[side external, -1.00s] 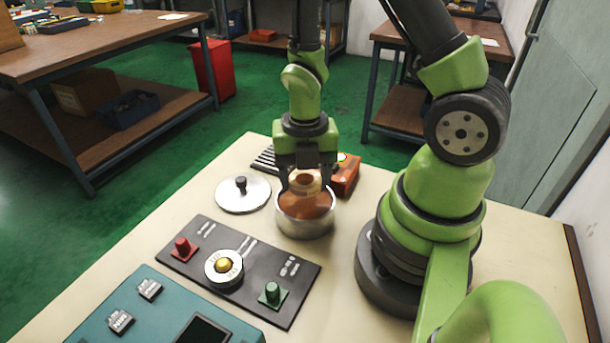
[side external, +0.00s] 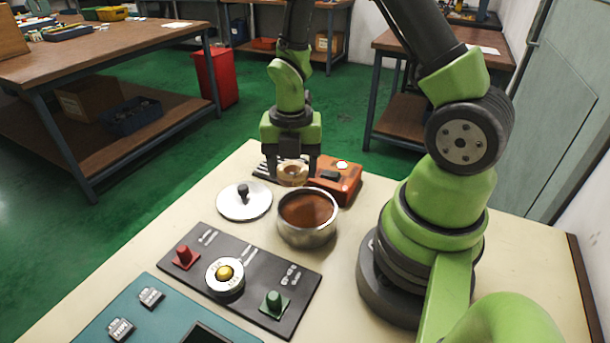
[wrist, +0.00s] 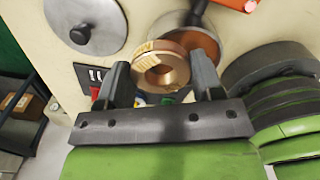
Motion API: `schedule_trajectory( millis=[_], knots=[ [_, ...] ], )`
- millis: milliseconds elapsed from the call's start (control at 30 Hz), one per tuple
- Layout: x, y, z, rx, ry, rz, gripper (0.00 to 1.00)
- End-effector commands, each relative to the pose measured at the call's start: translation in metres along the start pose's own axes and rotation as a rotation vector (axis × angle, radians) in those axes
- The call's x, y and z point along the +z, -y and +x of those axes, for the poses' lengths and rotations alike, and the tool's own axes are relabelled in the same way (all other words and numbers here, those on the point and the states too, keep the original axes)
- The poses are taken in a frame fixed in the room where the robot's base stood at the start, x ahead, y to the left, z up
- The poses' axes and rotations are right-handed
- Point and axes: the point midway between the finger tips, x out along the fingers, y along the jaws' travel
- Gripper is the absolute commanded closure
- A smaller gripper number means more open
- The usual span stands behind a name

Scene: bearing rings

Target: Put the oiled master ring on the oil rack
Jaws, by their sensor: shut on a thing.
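My gripper (side external: 292,172) is shut on a bronze-coloured ring (side external: 292,173) and holds it over or close to the dark slatted rack (side external: 266,168) at the far end of the table. Whether the ring touches the rack cannot be told. In the wrist view the ring (wrist: 160,71) sits between the two fingers, its round hole facing the camera. The steel pot of brown oil (side external: 307,219) stands uncovered, nearer the camera and apart from the gripper. My gripper hides part of the rack.
A round metal lid (side external: 243,203) with a black knob lies left of the pot. An orange-red box (side external: 338,178) stands right of the rack, close to my gripper. A black panel (side external: 255,300) with red, yellow and green parts lies in front.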

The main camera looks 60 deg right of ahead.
Motion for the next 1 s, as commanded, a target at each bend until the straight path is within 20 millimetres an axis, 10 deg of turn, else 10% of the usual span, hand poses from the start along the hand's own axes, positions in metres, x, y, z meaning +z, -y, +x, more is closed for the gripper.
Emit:
schedule_trajectory(
  millis=[433,1000],
  knots=[
    [0.12,-0.036,0.002,0.001,0.002,0.355,0.71],
    [0.137,-0.036,0.034,-0.001,0.0,0.408,0.71]
  ],
)
